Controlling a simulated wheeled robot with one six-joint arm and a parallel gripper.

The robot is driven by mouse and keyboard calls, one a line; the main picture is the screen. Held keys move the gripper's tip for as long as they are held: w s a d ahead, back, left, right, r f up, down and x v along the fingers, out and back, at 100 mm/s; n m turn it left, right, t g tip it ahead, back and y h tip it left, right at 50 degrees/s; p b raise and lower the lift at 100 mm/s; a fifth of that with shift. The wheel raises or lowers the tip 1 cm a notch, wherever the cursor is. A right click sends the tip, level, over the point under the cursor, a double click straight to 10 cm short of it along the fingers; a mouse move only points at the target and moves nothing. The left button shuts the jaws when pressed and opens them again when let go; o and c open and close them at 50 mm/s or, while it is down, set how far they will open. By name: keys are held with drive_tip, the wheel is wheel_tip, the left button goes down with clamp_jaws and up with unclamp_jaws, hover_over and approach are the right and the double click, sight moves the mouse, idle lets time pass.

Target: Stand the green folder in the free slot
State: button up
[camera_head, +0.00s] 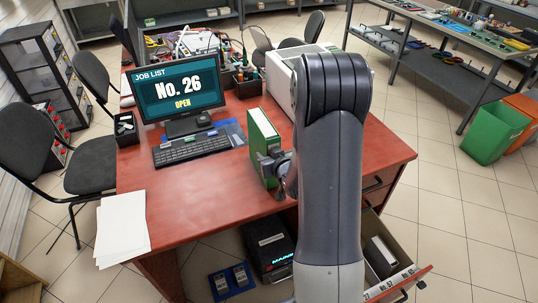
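The green folder (258,150) stands upright on the red desk, left of my arm, with its white page edges facing up and right. My gripper (272,162) is at the folder's near end, with one finger against or just in front of its green face. The other finger is hidden, so I cannot tell whether the gripper is shut on the folder. An open drawer (406,284) with numbered labels on its front edge is at the lower right, partly hidden by my arm. A pale and dark item (381,257) stands in it. I cannot make out a free slot.
The desk (215,190) also holds a monitor (180,92), a keyboard (192,149), white papers (122,227) and a white-topped box (281,78) behind the folder. A black unit (269,246) is below the desk. Floor right of the drawer is clear.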

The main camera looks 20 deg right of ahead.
drive_tip(key=shift+f+b, duration=0.2)
drive_tip(key=shift+b, duration=0.1)
drive_tip(key=o, duration=1.2)
drive_tip(key=shift+r, duration=0.1)
